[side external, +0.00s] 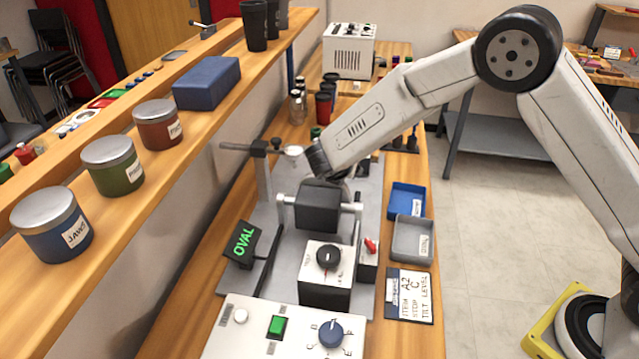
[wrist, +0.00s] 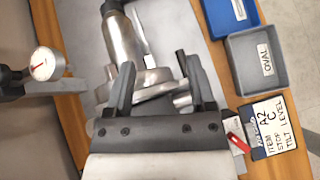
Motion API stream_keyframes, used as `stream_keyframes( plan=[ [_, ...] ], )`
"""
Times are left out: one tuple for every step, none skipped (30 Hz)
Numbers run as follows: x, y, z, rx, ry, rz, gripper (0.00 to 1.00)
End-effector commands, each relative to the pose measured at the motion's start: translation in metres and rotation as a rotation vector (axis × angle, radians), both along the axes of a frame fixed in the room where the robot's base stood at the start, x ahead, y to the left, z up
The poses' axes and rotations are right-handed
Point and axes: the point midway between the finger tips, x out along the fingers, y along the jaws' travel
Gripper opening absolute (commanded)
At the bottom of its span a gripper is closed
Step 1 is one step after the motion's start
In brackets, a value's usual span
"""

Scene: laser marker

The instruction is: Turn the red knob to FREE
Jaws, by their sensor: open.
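The red knob (side external: 371,246) is a small red lever on a narrow white-and-grey box, right of the black dial. Its red tip also shows in the wrist view (wrist: 237,143), at the lower right beside my gripper. Any FREE lettering is too small to read. My gripper (wrist: 158,70) is open, its two dark fingers either side of a silver round metal part (wrist: 150,85). I cannot tell whether they touch it.
A white box with a black dial (side external: 328,256) stands left of the knob. In front is a panel with a green button (side external: 277,326) and blue dial (side external: 331,333). Blue (side external: 406,200) and grey (side external: 411,236) trays and a placard (side external: 409,295) lie right. An OVAL display (side external: 243,243) stands left.

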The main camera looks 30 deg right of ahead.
Motion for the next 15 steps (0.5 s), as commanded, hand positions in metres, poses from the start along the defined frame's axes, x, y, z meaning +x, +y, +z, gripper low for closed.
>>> stream_keyframes(
  plan=[
    [-0.008,-0.003,-0.002,0.036,0.020,-0.033,0.71],
    [-0.013,-0.004,-0.003,0.058,0.032,-0.053,0.71],
    [-0.020,-0.005,-0.006,0.088,0.049,-0.080,0.71],
    [-0.025,-0.006,-0.007,0.111,0.061,-0.098,0.71],
    [-0.030,-0.006,-0.008,0.135,0.070,-0.117,0.71],
    [-0.037,-0.006,-0.010,0.165,0.086,-0.142,0.71],
    [-0.041,-0.006,-0.011,0.189,0.097,-0.163,0.71],
    [-0.046,-0.006,-0.012,0.213,0.105,-0.182,0.71],
    [-0.052,-0.006,-0.014,0.244,0.119,-0.206,0.71],
    [-0.057,-0.005,-0.015,0.268,0.127,-0.226,0.71],
    [-0.062,-0.004,-0.015,0.294,0.136,-0.246,0.71],
    [-0.068,-0.003,-0.016,0.327,0.148,-0.270,0.71],
    [-0.072,-0.002,-0.017,0.353,0.155,-0.290,0.71],
    [-0.077,-0.001,-0.018,0.379,0.162,-0.310,0.71],
    [-0.083,0.001,-0.018,0.413,0.172,-0.336,0.71]
  ],
)
